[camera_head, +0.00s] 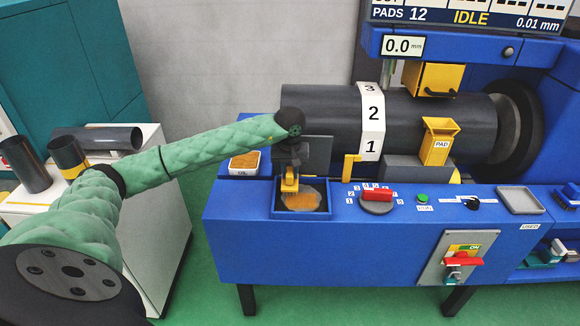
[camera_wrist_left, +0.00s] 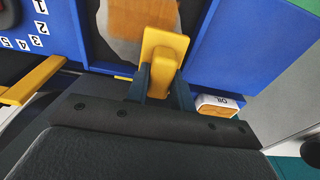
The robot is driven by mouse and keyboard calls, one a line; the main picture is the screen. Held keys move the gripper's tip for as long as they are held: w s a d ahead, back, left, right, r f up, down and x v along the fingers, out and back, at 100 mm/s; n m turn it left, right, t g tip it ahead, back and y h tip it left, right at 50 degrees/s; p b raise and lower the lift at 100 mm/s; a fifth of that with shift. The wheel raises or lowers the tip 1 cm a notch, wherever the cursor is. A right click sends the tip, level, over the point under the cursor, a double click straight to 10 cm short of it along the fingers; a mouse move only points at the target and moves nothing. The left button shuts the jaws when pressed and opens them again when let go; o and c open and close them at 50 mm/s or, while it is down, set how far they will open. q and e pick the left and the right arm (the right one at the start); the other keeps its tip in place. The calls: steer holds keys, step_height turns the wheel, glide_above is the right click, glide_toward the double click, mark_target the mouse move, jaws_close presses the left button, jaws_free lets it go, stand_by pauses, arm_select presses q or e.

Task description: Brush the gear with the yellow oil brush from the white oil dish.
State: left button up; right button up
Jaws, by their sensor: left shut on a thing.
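My left gripper (camera_head: 290,172) is shut on the yellow oil brush (camera_head: 289,184), whose handle (camera_wrist_left: 163,50) is between the two fingers in the left wrist view. The brush hangs over a blue-rimmed recess (camera_head: 325,213) in the machine's front deck. An orange-brown patch (camera_head: 302,201) on a pale grey shape shows in the recess; I cannot tell whether this is the gear or whether the brush touches it. The white oil dish (camera_head: 245,162), labelled OIL with an orange top, is left of the gripper and also shows in the left wrist view (camera_wrist_left: 217,106). My right gripper is not in view.
A large dark cylinder (camera_head: 325,125) with a numbered white band lies behind the gripper. A yellow lever (camera_head: 350,168) and a red-handled dial (camera_head: 377,197) are right of the recess. Dark cylinders (camera_head: 31,172) stand on a white cabinet at left.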

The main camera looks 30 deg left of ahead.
arm_select(q)
steer(key=shift+f, duration=0.45)
steer(key=shift+r, duration=0.1)
steer(key=shift+f+b, duration=0.7)
steer(key=shift+b, duration=0.2)
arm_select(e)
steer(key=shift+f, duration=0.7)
